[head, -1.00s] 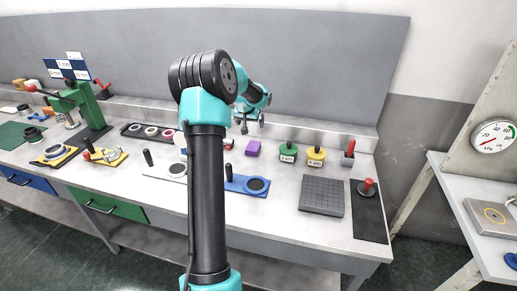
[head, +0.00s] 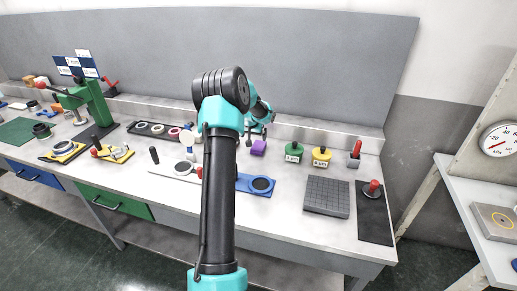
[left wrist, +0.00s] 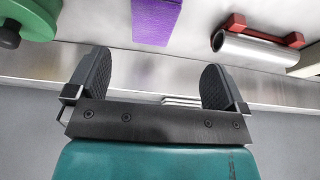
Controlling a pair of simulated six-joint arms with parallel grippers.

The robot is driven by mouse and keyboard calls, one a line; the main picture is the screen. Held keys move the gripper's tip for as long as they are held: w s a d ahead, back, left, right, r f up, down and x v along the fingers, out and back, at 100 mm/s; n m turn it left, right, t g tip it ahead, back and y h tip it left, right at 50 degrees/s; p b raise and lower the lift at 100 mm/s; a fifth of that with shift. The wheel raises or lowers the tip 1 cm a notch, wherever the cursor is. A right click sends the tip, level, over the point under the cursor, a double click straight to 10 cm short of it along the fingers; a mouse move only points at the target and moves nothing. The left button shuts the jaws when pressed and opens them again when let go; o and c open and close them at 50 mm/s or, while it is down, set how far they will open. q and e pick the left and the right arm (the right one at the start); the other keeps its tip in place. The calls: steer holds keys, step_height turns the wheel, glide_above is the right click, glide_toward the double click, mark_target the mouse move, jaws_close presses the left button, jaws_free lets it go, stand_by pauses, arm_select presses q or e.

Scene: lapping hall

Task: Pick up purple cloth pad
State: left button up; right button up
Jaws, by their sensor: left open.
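The purple cloth pad (head: 259,147) lies on the bench near the low back ledge, left of the green-lidded container. It also shows in the left wrist view (left wrist: 157,18) at the top edge, partly cut off. My left gripper (head: 256,133) is at the pad's upper left in the head view, its fingers small there. In the left wrist view my left gripper (left wrist: 156,64) is open and empty, and the pad shows beyond the fingertips, roughly in line with the gap. My right gripper is not in view.
Right of the pad stand a green-lidded container (head: 294,151) and a yellow-lidded one (head: 321,155). A blue plate with a dark ring (head: 259,185) lies in front. A grey grooved block (head: 327,198) is at the right.

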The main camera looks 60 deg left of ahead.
arm_select(q)
glide_above(258, 146)
steer(key=s, duration=0.2)
steer(key=f, duration=0.2)
steer(key=d+f, duration=0.1)
steer(key=f, duration=0.1)
steer(key=shift+s+f, duration=0.15)
steer(key=shift+f, duration=0.15)
steer(key=shift+f, duration=0.15)
steer(key=shift+w+d+x, duration=0.1)
steer(key=shift+w+x, duration=0.05)
steer(key=shift+x, duration=1.1)
steer(key=shift+w+d+x, duration=0.15)
steer(key=shift+x, duration=1.05)
steer(key=shift+c, duration=0.4)
steer(key=c, duration=1)
